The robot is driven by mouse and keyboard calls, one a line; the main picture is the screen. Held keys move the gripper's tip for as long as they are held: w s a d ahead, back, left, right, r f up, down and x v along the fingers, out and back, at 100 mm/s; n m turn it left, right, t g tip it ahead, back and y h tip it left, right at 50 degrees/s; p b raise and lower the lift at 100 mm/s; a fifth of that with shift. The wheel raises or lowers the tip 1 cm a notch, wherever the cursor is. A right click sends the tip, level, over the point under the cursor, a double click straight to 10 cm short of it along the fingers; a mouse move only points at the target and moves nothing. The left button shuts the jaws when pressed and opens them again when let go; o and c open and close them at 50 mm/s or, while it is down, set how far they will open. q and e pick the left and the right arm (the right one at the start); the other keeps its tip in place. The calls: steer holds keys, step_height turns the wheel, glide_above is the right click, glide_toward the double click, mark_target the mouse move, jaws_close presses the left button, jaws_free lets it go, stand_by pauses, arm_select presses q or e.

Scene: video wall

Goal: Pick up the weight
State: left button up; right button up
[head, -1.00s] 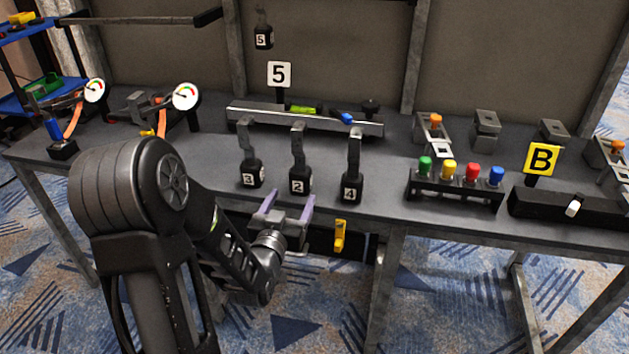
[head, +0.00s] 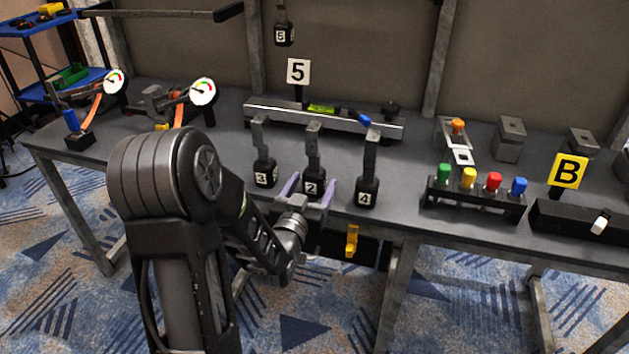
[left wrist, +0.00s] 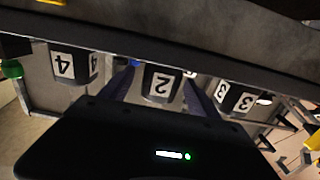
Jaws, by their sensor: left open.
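Three black weights with upright handles stand in a row near the table's front edge: weight 3 (head: 265,171), weight 2 (head: 314,160) and weight 4 (head: 368,187). A fourth weight, marked 5 (head: 284,34), hangs at the back. My left gripper (head: 309,184) is open, with its purple fingers on either side of weight 2. In the left wrist view, which is upside down, weight 2 (left wrist: 161,84) shows between the fingers (left wrist: 158,88). Weight 4 (left wrist: 75,65) and weight 3 (left wrist: 236,98) lie outside them. Whether the fingers touch weight 2 I cannot tell. My right gripper is not in view.
A long metal bar (head: 280,112) with a green level lies behind the weights, below a "5" sign (head: 299,71). A rack of coloured knobs (head: 470,200) stands to the right. A yellow hook-like part (head: 352,241) hangs below the table edge. Gauges (head: 203,92) stand at left.

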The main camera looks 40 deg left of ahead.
mark_target(318, 169)
arm_select(q)
steer(key=x, duration=0.5)
steer(key=shift+a+r, duration=0.1)
steer(key=shift+r, duration=0.1)
steer(key=shift+c, duration=0.3)
stand_by(0.3)
jaws_close()
stand_by(0.6)
steer(key=shift+w+r, duration=0.1)
steer(key=shift+r, duration=0.1)
